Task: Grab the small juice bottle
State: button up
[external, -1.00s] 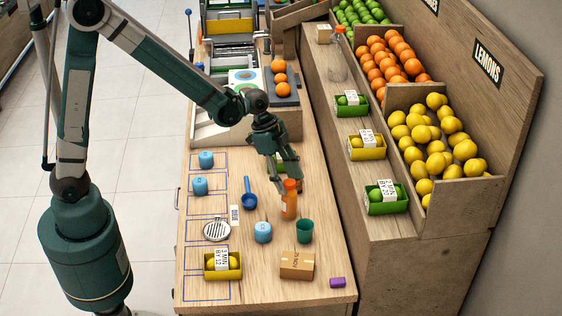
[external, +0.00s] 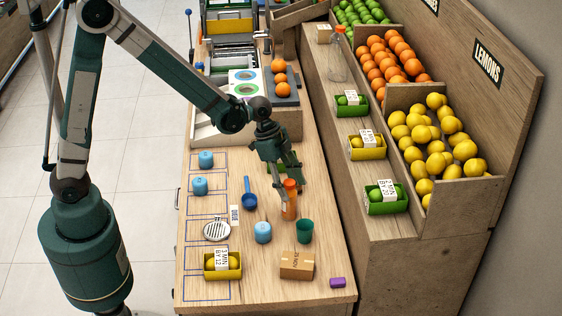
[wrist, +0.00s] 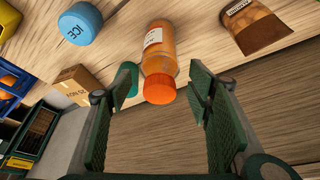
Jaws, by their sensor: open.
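The small juice bottle (external: 289,204) is orange with an orange cap and stands upright on the wooden counter. In the wrist view the bottle (wrist: 160,55) shows its white label, with its cap toward me. My gripper (external: 289,181) is above and around the cap's level in the external view. In the wrist view my gripper (wrist: 155,98) has its two green ridged fingers wide apart, with the bottle ahead between their tips. I cannot tell whether a finger touches the cap.
A green cup (external: 305,231) stands close beside the bottle. A blue ice jar (external: 263,232), a cardboard box (external: 297,265), a blue scoop (external: 249,196) and a strainer (external: 217,230) lie nearby. The raised shelf (external: 372,224) borders the counter at the right.

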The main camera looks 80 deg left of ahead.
aim_at(296, 201)
jog(key=shift+f, duration=0.15)
jog(key=shift+x, duration=2.5)
jog(key=shift+w+d, duration=0.1)
jog(key=c, duration=1.2)
